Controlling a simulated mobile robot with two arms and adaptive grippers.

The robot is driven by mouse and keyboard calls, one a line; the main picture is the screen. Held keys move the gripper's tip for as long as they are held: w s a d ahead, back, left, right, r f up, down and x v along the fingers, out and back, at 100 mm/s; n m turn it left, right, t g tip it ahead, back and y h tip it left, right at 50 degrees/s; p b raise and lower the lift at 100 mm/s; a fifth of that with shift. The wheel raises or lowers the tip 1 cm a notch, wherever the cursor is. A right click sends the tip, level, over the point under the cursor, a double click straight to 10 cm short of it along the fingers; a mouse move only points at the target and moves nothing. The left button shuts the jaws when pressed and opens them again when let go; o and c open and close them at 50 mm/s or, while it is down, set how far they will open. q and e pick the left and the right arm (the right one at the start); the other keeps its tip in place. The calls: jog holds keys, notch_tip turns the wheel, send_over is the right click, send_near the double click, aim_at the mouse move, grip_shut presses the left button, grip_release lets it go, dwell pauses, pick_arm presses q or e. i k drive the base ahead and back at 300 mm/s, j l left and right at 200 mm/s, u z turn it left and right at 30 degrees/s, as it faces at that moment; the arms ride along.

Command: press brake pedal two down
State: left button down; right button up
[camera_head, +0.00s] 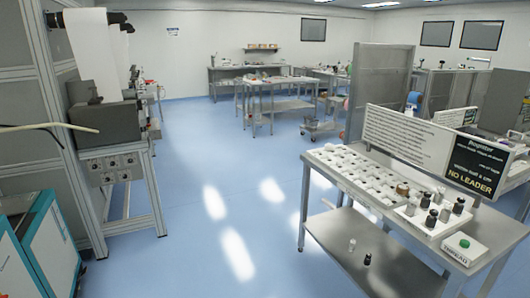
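No brake pedal can be made out in the head view. At the left stands a metal-framed machine with a white web or roll (92,45) hanging over a dark grey box (105,124). Below the box is a light panel with several round knobs (115,167). The floor under this machine is partly hidden by a teal and white cabinet (45,245) in the near left corner. Neither of my grippers is in view.
At the right a steel table (390,250) holds a white tray (345,180) of small parts, dark-capped bottles and signs (400,140). A grey partition (378,90) stands behind it. Workbenches (275,82) stand at the back. The blue floor (215,200) between is clear.

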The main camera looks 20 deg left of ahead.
aim_at(84, 271)
jog(key=i+l+u, duration=0.15)
jog(key=i+u, duration=0.2)
jog(key=i, duration=0.2)
jog(key=i+l+u, duration=0.25)
jog(key=i+u, duration=0.15)
jog(key=i+j+u, duration=0.15)
jog(key=i+u, duration=0.2)
jog(key=i, duration=0.35)
jog(key=i+u, duration=0.35)
jog(key=i, duration=0.35)
jog(key=i+l+u, duration=0.35)
jog(key=i, duration=0.35)
jog(key=i+j+u, duration=0.25)
jog(key=i+u, duration=0.15)
jog(key=i, duration=0.5)
jog(key=i+l+u, duration=0.1)
jog(key=i+u, duration=0.25)
jog(key=i, duration=0.55)
